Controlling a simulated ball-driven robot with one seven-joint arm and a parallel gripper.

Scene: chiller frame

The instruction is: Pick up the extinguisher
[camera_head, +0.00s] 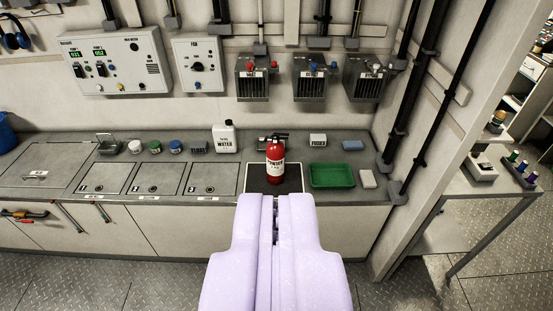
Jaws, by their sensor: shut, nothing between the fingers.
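A red fire extinguisher (275,166) with a white label and a dark valve head stands upright on a black mat (293,179) on the grey counter. My gripper (275,201) is in the lower middle of the picture, with its two pale lilac fingers shut together and nothing between them. Its tips point toward the counter and appear just below the extinguisher in the picture, apart from it. The fingertips overlap the front edge of the mat in the view. The extinguisher shows almost whole.
A fuse box (317,140), a blue block (352,145) and several small jars share the counter. Grey boxes (312,78) hang above. A post and pipes stand right.

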